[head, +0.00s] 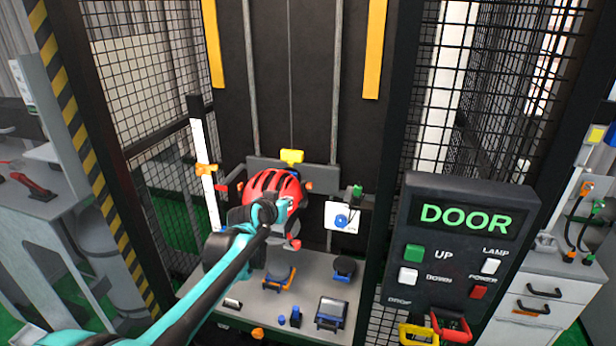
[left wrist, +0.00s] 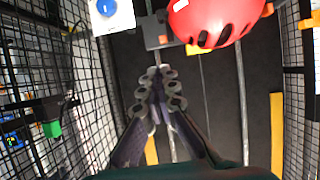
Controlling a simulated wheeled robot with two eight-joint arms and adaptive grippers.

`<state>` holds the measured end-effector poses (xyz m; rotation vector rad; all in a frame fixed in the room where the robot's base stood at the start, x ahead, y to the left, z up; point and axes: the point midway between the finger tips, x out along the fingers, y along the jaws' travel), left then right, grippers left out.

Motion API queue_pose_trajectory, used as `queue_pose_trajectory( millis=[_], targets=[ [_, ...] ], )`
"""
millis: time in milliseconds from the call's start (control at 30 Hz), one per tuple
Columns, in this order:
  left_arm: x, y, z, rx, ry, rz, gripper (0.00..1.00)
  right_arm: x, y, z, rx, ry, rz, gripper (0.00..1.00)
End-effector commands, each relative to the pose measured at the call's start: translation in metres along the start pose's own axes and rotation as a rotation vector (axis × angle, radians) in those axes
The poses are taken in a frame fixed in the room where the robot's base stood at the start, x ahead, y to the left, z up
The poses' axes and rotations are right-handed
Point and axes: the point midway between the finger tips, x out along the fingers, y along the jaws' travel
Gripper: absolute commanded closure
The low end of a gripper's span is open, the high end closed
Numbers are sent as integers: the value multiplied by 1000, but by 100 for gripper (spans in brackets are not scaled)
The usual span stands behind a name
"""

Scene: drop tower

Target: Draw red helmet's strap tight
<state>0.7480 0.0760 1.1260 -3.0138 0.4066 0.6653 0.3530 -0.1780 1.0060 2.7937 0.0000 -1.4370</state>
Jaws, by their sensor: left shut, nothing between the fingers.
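The red helmet (head: 272,186) sits on the carriage inside the drop tower, in the middle of the head view. It also shows at the top right of the left wrist view (left wrist: 212,20), with dark vents. My left arm reaches up to the helmet's front in the head view and covers its lower part. My left gripper (left wrist: 160,72) is shut and empty, its fingertips together below and left of the helmet in the wrist view, apart from it in that picture. I cannot make out the strap. My right gripper is not in view.
A white plate with a blue knob (head: 341,221) is right of the helmet. A base shelf (head: 252,297) below holds several small items. Black mesh walls (head: 152,85) flank the tower. A control panel reading DOOR (head: 466,219) stands at right, with a grey cabinet (head: 545,285) beyond.

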Motion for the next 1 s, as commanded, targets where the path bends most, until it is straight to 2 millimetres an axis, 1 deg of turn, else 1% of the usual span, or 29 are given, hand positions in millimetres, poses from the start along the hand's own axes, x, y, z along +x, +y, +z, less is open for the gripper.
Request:
queue_pose_trajectory(
  millis=[33,100,200,300,400,567,667,1000],
  targets=[
    [22,0,-15,5,30,3,100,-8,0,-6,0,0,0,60],
    [50,-1,-28,12,74,4,100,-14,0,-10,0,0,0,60],
    [85,-1,-40,18,128,3,100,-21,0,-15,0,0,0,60],
    [110,-3,-44,23,168,-3,100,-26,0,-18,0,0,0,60],
    [125,-3,-46,25,193,-7,100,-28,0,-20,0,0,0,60],
    [138,-4,-46,27,205,-9,100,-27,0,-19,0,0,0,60],
    [150,-4,-47,27,205,-9,100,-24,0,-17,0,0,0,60],
    [216,-4,-60,27,204,-9,100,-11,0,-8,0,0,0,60]
  ],
)
